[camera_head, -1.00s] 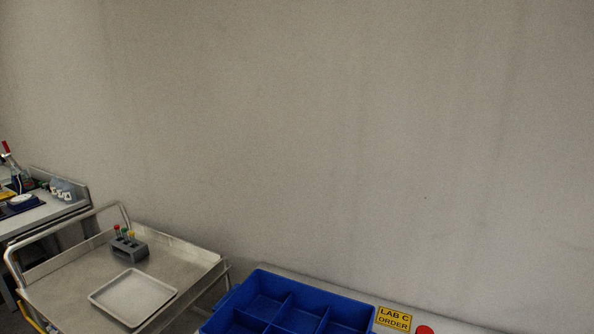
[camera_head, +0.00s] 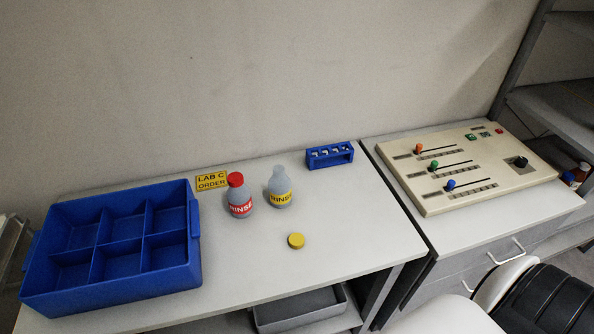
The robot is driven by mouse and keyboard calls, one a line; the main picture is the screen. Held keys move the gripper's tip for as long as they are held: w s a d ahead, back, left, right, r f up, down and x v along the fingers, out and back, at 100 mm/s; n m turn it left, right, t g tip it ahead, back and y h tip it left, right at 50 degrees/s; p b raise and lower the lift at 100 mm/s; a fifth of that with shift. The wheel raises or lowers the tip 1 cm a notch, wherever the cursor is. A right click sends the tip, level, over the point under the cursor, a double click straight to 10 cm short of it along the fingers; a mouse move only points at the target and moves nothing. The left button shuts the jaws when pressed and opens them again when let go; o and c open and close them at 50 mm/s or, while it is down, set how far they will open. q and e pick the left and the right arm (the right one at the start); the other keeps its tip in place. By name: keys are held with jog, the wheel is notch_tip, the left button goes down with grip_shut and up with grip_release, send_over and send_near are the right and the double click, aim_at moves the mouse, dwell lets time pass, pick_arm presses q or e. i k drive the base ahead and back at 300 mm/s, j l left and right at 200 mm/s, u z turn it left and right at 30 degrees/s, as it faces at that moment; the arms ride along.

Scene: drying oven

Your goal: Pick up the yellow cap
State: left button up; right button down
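The yellow cap (camera_head: 296,240) lies on the light grey bench top (camera_head: 345,232), in front of two rinse bottles. The bottle with the yellow label (camera_head: 280,188) has no cap on it. The bottle with the red label (camera_head: 239,195) wears a red cap. Neither of my grippers shows in the head view.
A blue divided bin (camera_head: 113,287) with empty compartments stands at the left of the bench. A yellow "LAB C ORDER" sign (camera_head: 211,181) and a blue rack (camera_head: 330,154) are near the wall. A control panel with sliders (camera_head: 464,165) is on the right. Bench around the cap is clear.

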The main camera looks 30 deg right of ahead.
aim_at(296, 240)
jog(key=z, duration=0.8)
